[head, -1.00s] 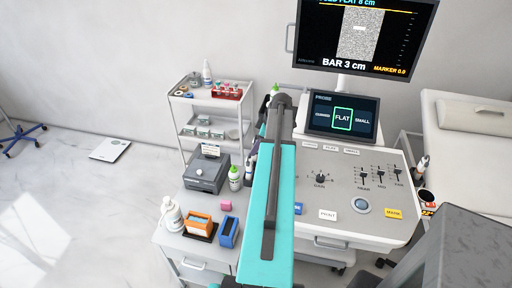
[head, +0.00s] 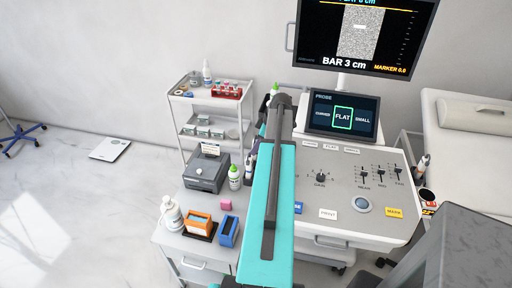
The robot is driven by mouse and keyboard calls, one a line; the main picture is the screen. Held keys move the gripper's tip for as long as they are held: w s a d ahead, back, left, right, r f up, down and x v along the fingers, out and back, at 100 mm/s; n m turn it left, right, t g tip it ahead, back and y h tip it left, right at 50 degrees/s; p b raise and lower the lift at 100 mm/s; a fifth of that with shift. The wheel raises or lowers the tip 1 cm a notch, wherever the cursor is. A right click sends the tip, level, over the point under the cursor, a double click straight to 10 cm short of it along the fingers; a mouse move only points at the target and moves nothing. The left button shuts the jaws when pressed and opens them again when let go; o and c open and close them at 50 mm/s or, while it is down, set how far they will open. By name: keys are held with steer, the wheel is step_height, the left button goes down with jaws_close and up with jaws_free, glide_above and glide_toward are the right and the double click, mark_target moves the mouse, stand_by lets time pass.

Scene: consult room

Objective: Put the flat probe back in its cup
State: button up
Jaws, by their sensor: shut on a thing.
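My teal arm spans the middle of the head view and covers the left part of the ultrasound console (head: 340,190). The fingers of my gripper do not show; they are hidden behind or below the arm. A small dark and pale shape (head: 250,152) shows just left of the arm, and I cannot tell whether it is a probe, a cup or part of my wrist. The flat probe cannot be made out for certain. A pale probe-like thing (head: 422,165) stands at the console's right edge. The touch panel (head: 342,115) has FLAT outlined in green.
A monitor (head: 366,35) stands above the panel. Left of my arm are a grey printer (head: 206,172), a green-capped bottle (head: 234,178), a white bottle (head: 171,214), orange (head: 197,222) and blue (head: 228,231) boxes. A trolley (head: 188,125) stands behind, a bed (head: 470,150) right.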

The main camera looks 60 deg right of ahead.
steer(key=o, duration=1)
steer(key=shift+r, duration=0.1)
steer(key=shift+b+v, duration=1.8)
steer(key=shift+v, duration=5.05)
steer(key=shift+s, duration=0.2)
